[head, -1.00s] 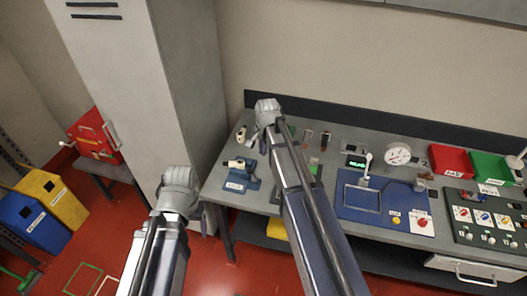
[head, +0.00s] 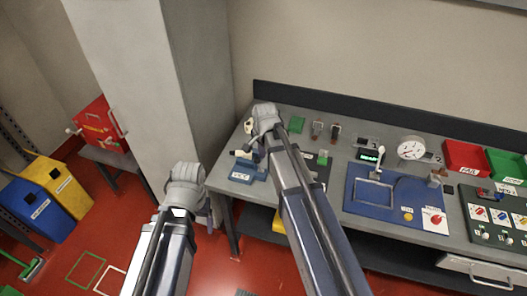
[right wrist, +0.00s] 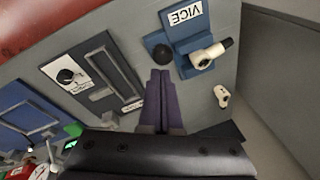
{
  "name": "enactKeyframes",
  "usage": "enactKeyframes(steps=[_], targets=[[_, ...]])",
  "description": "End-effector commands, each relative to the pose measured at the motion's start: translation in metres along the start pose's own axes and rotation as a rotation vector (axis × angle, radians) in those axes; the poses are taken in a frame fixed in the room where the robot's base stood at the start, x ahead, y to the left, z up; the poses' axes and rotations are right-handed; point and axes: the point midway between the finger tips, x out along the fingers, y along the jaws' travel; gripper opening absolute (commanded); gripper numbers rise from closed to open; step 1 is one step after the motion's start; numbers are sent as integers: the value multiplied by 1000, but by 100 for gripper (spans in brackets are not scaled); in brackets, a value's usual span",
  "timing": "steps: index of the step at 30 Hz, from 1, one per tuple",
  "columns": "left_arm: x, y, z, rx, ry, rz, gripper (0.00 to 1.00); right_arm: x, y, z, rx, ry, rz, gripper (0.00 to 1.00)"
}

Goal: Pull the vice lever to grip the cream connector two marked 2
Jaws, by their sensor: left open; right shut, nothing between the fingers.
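The vice (head: 243,176) is a blue block labelled VICE at the left end of the bench; it also shows in the right wrist view (right wrist: 184,27). A cream connector with a dark end (right wrist: 207,56) sits at the vice; no mark 2 is readable. A round black knob (right wrist: 162,53) stands beside it on the blue base; I cannot tell if it is the lever. A second cream piece (right wrist: 222,96) lies on the bench. My right gripper (right wrist: 160,74) is shut and empty, its fingertips close to the knob. My left gripper (head: 207,214) is open, left of the bench, holding nothing.
A blue board (head: 390,205), a round dial (head: 411,148), and red (head: 466,157) and green (head: 504,165) trays stand farther right on the bench. A grey cabinet (head: 150,90) rises at the left. The red floor is open in front.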

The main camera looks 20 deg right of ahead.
Motion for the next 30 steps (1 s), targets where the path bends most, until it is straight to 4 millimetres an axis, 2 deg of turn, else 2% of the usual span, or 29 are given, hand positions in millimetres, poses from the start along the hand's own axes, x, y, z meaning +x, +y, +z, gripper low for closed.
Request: enactKeyframes(steps=[1,3,17,26,30], targets=[[6,0,0,1,0,0,78,3,6,9,-5,16,-9,0],[8,1,0,1,0,0,78,3,6,14,-8,34,-19,0],[3,0,0,1,0,0,78,-1,2,8,-6,37,-21,0],[-15,-1,1,-3,0,1,78,-14,-2,-22,-8,38,-21,0],[-39,-4,2,-7,0,1,78,-40,0,-19,-10,37,-22,0]])
